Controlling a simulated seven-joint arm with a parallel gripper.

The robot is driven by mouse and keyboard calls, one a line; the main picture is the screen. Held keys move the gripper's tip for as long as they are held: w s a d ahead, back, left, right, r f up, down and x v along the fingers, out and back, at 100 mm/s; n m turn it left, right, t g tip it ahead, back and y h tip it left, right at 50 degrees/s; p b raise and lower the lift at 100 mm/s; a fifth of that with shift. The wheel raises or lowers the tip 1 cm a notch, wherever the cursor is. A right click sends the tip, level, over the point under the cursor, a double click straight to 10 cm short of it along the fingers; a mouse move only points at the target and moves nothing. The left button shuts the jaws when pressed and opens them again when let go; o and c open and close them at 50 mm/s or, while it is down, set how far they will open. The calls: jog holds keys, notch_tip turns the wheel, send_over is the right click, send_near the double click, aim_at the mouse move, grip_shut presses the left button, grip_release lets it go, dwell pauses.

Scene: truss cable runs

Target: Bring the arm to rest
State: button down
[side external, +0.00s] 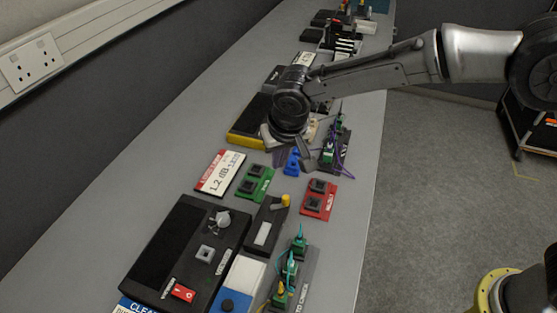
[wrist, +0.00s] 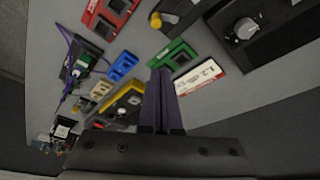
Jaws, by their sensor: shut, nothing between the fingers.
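My arm reaches in from the right over the grey bench (side external: 349,222). My gripper (side external: 281,158) points down above the bench, near a blue part (side external: 292,162) and a green board (side external: 255,184). In the wrist view the two dark purple fingers (wrist: 158,100) are together, with nothing seen between them. The blue part (wrist: 123,66) and green board (wrist: 172,55) lie beyond the fingers there, apart from them. My wrist hides part of the bench in the side view.
A yellow-edged black box (side external: 246,138) and a board with purple cable (side external: 338,150) lie close around the gripper. A label card (side external: 219,173), red board (side external: 319,200) and large black box (side external: 180,245) are nearer the camera. Bare bench runs along the right edge.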

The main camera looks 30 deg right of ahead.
jog(key=w+d+r+m+t, duration=0.2)
jog(key=d+r, duration=0.8)
jog(key=r, duration=0.2)
jog(key=s+d+r+m, duration=0.2)
jog(key=s+d+r, duration=0.65)
jog(key=d, duration=0.25)
jog(key=s+d+n+t, duration=0.1)
jog(key=s+d, duration=0.5)
jog(key=s, duration=0.6)
jog(key=s+f+n+g, duration=0.1)
jog(key=s+f+n, duration=0.3)
jog(key=s+f, duration=0.4)
jog(key=s, duration=0.3)
jog(key=shift+s+d+f, duration=0.15)
jog(key=shift+s+f, duration=0.05)
jog(key=shift+f, duration=0.2)
